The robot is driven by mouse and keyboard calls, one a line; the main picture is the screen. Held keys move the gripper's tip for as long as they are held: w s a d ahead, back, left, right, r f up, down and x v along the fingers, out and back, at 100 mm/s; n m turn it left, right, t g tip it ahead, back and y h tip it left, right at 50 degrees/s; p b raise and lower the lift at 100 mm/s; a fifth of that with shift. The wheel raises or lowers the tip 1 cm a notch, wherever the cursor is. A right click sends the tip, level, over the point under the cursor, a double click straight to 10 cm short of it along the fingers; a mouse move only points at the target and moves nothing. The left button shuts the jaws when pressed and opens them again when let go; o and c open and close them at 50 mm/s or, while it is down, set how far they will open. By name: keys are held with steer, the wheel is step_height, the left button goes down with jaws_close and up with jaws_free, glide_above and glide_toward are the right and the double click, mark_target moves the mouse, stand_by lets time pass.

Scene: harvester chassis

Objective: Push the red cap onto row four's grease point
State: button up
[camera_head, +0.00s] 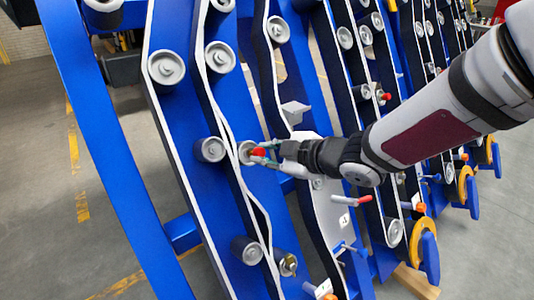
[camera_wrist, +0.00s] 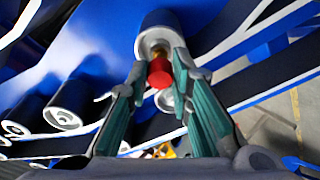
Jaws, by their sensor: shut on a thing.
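The red cap (camera_head: 258,152) is between the fingertips of my gripper (camera_head: 264,156), beside a grey roller on the blue chassis. In the wrist view the red cap (camera_wrist: 160,75) sits between the two green-padded fingers of my gripper (camera_wrist: 161,68), which are shut on it. A brass-coloured fitting (camera_wrist: 157,52) shows just behind the cap, at the face of a grey roller (camera_wrist: 158,28). The cap looks in line with the fitting and very near it. Whether it touches or covers the fitting's tip I cannot tell.
Blue plates with white-edged dark belts and several grey rollers (camera_head: 166,67) surround my gripper closely. A red-tipped lever (camera_head: 352,199) sticks out below my wrist. Another red piece (camera_head: 386,97) shows farther right. Yellow wheels (camera_head: 424,245) stand at lower right. Open floor (camera_head: 50,200) lies left.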

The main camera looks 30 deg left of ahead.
steer(key=shift+b+x, duration=0.55)
steer(key=shift+x, duration=0.6)
stand_by(0.6)
steer(key=o, duration=0.8)
steer(key=shift+d, duration=0.1)
steer(key=v, duration=1.2)
steer(key=shift+f, duration=0.1)
steer(key=shift+w, duration=0.1)
